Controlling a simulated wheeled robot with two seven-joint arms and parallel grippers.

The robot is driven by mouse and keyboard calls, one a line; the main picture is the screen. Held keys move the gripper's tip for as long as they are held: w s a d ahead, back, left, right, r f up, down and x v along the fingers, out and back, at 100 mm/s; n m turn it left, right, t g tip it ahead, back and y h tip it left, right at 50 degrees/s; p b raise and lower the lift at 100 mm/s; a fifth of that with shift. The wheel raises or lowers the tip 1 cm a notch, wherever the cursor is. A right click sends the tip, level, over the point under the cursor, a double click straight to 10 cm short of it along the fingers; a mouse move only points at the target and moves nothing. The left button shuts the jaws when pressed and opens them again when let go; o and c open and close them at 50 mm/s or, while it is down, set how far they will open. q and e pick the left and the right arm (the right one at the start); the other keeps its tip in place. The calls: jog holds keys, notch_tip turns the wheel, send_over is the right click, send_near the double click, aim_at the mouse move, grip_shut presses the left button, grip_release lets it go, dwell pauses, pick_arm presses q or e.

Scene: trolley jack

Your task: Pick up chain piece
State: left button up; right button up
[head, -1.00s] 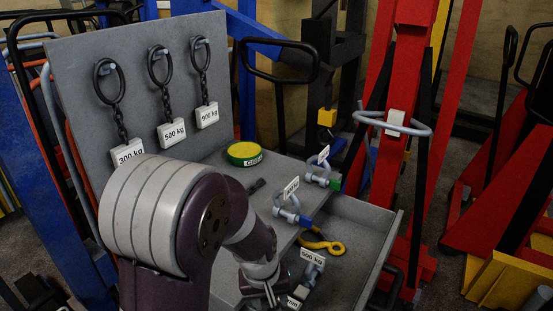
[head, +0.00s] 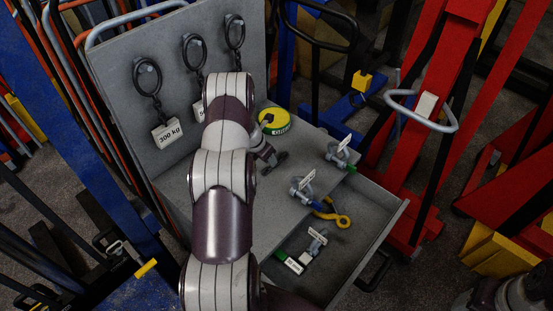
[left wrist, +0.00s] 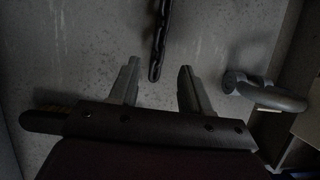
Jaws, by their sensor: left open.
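A dark chain piece (left wrist: 159,40) shows in the left wrist view against a grey surface, its lower end between and just beyond my finger tips. My left gripper (left wrist: 159,68) is open, with one finger on each side of the chain's end; no grip on it shows. In the head view my left arm reaches over the grey worktop, and its gripper (head: 268,154) is mostly hidden behind the arm. Chains with weight tags hang on the upright panel: the 300 kg tag (head: 167,133) is clear, the others are partly covered by my arm. My right gripper is not in view.
A yellow-green tape roll (head: 274,121) lies close to my left gripper. Tagged shackles (head: 302,189) stand on the worktop, and one shackle (left wrist: 264,91) is right of my fingers. Red jacks (head: 425,120) stand at right.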

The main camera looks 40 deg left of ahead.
aim_at(270, 167)
pick_arm(q)
jog(key=p+x, duration=0.2)
jog(key=x, duration=0.2)
jog(key=shift+w+f, duration=0.1)
jog(key=shift+f, duration=0.3)
jog(key=shift+w+f, duration=0.1)
jog(key=shift+f, duration=0.2)
jog(key=shift+w+f, duration=0.1)
jog(key=shift+f, duration=0.15)
grip_shut()
jog(key=shift+r, duration=0.15)
